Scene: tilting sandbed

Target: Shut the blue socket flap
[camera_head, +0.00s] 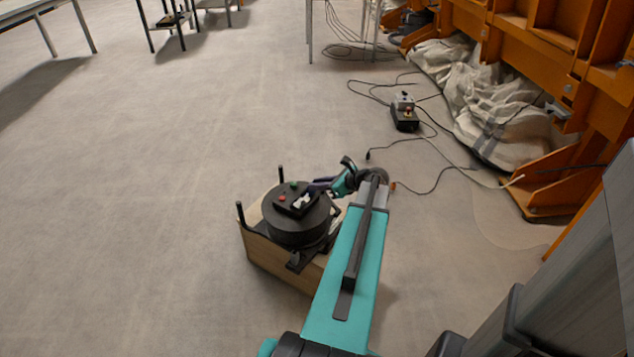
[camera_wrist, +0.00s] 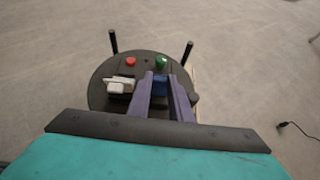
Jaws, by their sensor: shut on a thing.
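The blue socket flap (camera_wrist: 160,84) shows in the wrist view on the round black top of a device (camera_wrist: 101,97), between my two purple fingers. My gripper (camera_wrist: 160,76) is shut on the flap. The fingers cover part of it, so its exact angle is hard to tell. In the head view my gripper (camera_head: 318,184) reaches in from the right over the device (camera_head: 296,225), and the blue flap cannot be made out there.
Beside the flap are a white-grey part (camera_wrist: 118,86), a red button (camera_wrist: 130,61) and a green button (camera_wrist: 162,61). The device sits on a wooden box (camera_head: 268,262) with upright black posts (camera_head: 240,214). A control box (camera_head: 404,113) with cables lies behind. Floor at left is clear.

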